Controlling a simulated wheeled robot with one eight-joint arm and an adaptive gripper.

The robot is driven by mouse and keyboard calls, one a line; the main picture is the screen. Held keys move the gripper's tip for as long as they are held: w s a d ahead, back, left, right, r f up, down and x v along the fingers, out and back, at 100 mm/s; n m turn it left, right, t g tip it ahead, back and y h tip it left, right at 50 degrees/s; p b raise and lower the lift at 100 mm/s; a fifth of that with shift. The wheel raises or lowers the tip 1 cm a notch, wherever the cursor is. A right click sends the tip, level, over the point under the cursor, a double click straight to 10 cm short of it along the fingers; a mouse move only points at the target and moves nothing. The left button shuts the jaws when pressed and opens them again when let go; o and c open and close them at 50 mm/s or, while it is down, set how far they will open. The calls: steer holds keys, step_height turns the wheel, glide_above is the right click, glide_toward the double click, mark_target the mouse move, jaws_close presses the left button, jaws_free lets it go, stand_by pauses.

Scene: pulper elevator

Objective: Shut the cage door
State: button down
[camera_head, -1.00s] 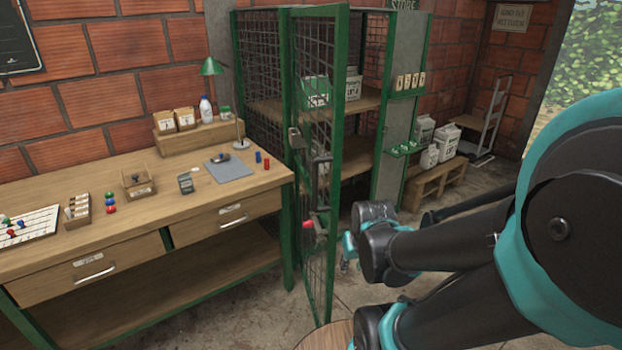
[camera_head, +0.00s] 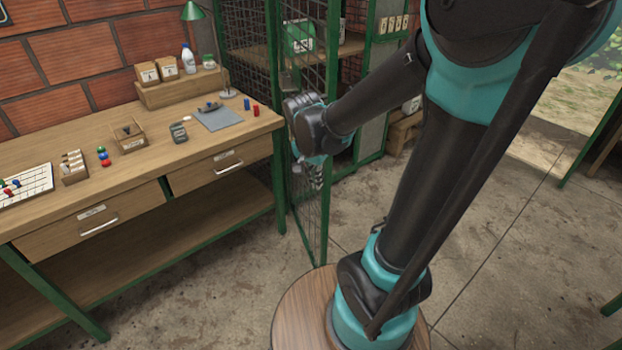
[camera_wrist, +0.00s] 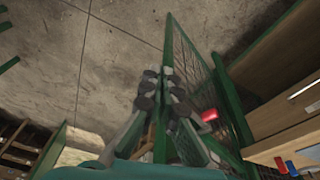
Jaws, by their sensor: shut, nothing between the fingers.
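The cage door (camera_head: 309,222) is a tall green frame with dark wire mesh. It stands open, swung out from the cage (camera_head: 259,45) beside the workbench end. My gripper (camera_head: 317,178) is close against the door's right-hand side and hides its middle. In the wrist view, the shut, empty gripper (camera_wrist: 165,76) is beside the door's green edge and mesh (camera_wrist: 188,62); I cannot tell whether they touch. A red piece (camera_wrist: 209,116) shows by the door in the wrist view. The padlock area is mostly hidden behind my arm in the head view.
The wooden workbench (camera_head: 110,185) with drawers stands left of the door, its end post close by. Cage shelves (camera_head: 350,45) hold containers. A round wooden top (camera_head: 295,310) is in front of the door. Concrete floor (camera_head: 480,240) is clear to the right.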

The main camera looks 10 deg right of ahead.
steer(key=w+a+r+m+g+h, duration=0.1)
steer(key=w+a+r+m+h, duration=0.15)
steer(key=w+a+m, duration=0.4)
steer(key=d+f+m, duration=0.1)
steer(key=d+f, duration=0.5)
steer(key=f, duration=0.2)
steer(key=shift+w+d+f, duration=0.2)
steer(key=shift+w, duration=0.1)
